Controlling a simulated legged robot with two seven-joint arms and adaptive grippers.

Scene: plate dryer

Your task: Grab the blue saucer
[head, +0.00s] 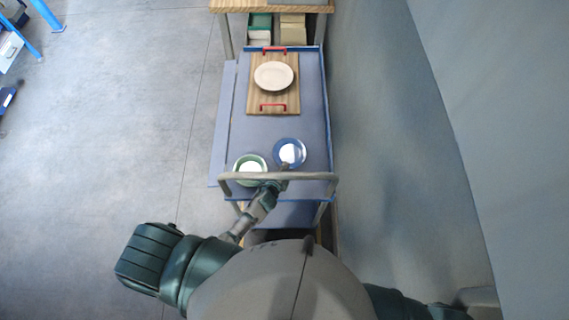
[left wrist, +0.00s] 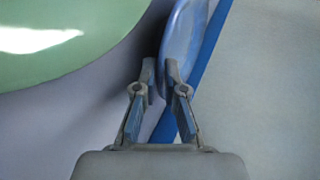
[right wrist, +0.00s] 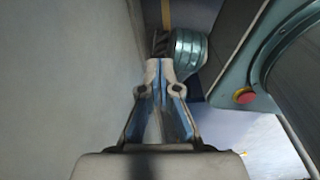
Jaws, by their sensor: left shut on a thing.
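The blue saucer (head: 289,153) lies near the front right of the cart top in the head view, with a pale centre. My left gripper (head: 283,176) reaches over the cart's handle to its near rim. In the left wrist view, the left fingertips (left wrist: 160,75) are shut on the rim of the saucer (left wrist: 186,38), which stands edge-on between them. My right gripper (right wrist: 160,72) shows in the right wrist view with its fingertips together and nothing seen between them. It is out of the head view.
A green bowl or dish (head: 238,169) sits close left of the saucer; it also shows in the left wrist view (left wrist: 60,50). The cart's handle bar (head: 325,177) crosses in front. A wooden tray (head: 258,100) with red handles bears a white plate (head: 273,76) farther back.

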